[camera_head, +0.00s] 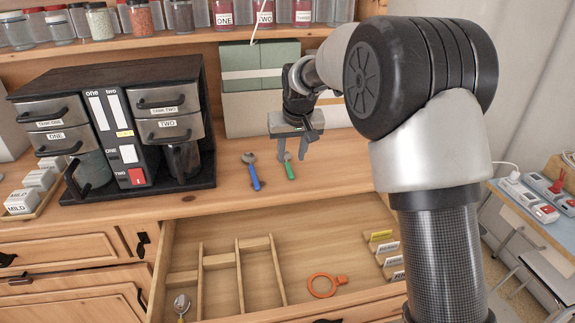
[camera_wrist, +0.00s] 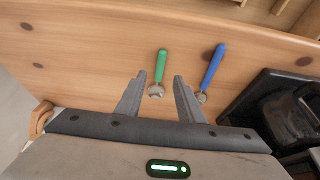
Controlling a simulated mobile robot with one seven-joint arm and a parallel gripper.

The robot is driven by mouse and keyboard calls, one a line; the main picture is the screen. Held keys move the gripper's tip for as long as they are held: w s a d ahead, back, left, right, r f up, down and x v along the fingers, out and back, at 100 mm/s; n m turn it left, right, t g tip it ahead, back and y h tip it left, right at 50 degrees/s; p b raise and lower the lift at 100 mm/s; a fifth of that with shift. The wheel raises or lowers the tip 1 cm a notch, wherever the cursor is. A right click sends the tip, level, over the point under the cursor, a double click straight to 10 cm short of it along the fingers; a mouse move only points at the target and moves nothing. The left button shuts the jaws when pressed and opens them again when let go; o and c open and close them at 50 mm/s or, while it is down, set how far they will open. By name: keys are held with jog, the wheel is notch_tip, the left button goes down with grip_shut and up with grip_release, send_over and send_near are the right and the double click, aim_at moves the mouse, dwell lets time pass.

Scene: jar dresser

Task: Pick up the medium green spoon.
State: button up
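The green-handled spoon (camera_head: 289,170) lies on the dresser top, its metal end toward the back. In the wrist view the green spoon (camera_wrist: 161,69) shows between and just beyond my open fingertips. My gripper (camera_head: 292,150) is above the dresser top by the spoon's metal end, and it partly hides that end in the head view. In the wrist view my gripper (camera_wrist: 160,78) has its fingers apart with nothing held. A blue-handled spoon (camera_head: 253,176) lies to the left in the head view; it also shows right of my fingers in the wrist view (camera_wrist: 213,66).
A black coffee machine (camera_head: 130,125) stands left on the dresser top. Green and beige boxes (camera_head: 240,103) stand behind my gripper. Below, an open drawer (camera_head: 340,245) holds wooden dividers, an orange ring-shaped tool (camera_head: 322,291) and another spoon (camera_head: 182,305). Jars (camera_head: 140,18) line the shelf above.

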aim_at(290, 170)
jog(key=shift+s+p+x, duration=0.1)
jog(key=shift+p+x, duration=0.05)
jog(key=shift+x, duration=1.2)
jog(key=shift+s+p+x, duration=0.15)
jog(key=shift+x, duration=1.25)
jog(key=shift+d, duration=0.1)
grip_shut()
